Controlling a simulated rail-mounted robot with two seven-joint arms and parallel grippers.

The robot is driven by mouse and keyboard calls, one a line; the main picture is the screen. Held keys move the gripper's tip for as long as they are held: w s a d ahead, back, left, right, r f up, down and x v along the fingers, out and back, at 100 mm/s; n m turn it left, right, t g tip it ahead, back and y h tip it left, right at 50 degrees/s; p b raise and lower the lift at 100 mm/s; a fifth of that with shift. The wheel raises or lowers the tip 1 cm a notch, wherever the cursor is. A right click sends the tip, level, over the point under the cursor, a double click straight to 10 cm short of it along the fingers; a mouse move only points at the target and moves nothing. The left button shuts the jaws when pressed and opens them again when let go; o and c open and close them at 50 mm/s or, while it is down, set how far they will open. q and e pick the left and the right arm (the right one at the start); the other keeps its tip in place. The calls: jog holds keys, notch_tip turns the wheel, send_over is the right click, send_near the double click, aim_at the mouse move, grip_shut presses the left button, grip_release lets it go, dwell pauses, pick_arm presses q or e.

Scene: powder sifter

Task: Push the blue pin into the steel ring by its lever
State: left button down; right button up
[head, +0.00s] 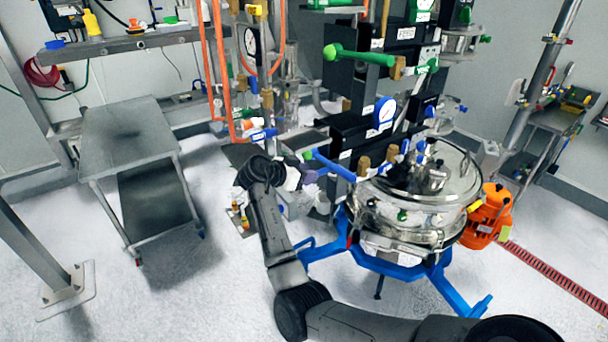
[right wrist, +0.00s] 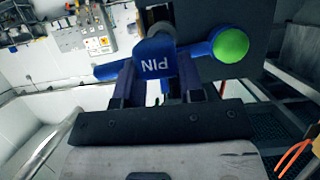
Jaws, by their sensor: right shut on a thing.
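The blue pin lever shows in the right wrist view as a blue block (right wrist: 157,60) lettered "PIN", with a blue arm running right to a round green-faced end (right wrist: 231,46). My right gripper (right wrist: 158,78) is shut on this blue part, one dark finger on each side of the lettered block. In the head view my right gripper (head: 308,176) is at the left end of a blue bar (head: 334,166) beside the steel sifter vessel. The steel ring cannot be made out in either view; the gripper and lever may hide it. My left gripper is not in view.
The round steel sifter (head: 408,212) stands on a blue frame (head: 388,266) just right of my gripper. An orange motor (head: 488,217) is at its right. A grey steel cart (head: 128,135) stands at the left. The white floor between cart and frame is mostly clear.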

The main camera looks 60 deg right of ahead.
jog(key=shift+s+d, duration=0.25)
jog(key=shift+d, duration=0.2)
jog(key=shift+s+d, duration=0.3)
jog(key=shift+d, duration=0.25)
jog(key=shift+s+d+b, duration=0.35)
jog(key=shift+s+d, duration=0.1)
jog(key=shift+d, duration=0.4)
jog(key=o, duration=0.8)
jog(key=shift+c, duration=0.2)
jog(key=o, duration=0.3)
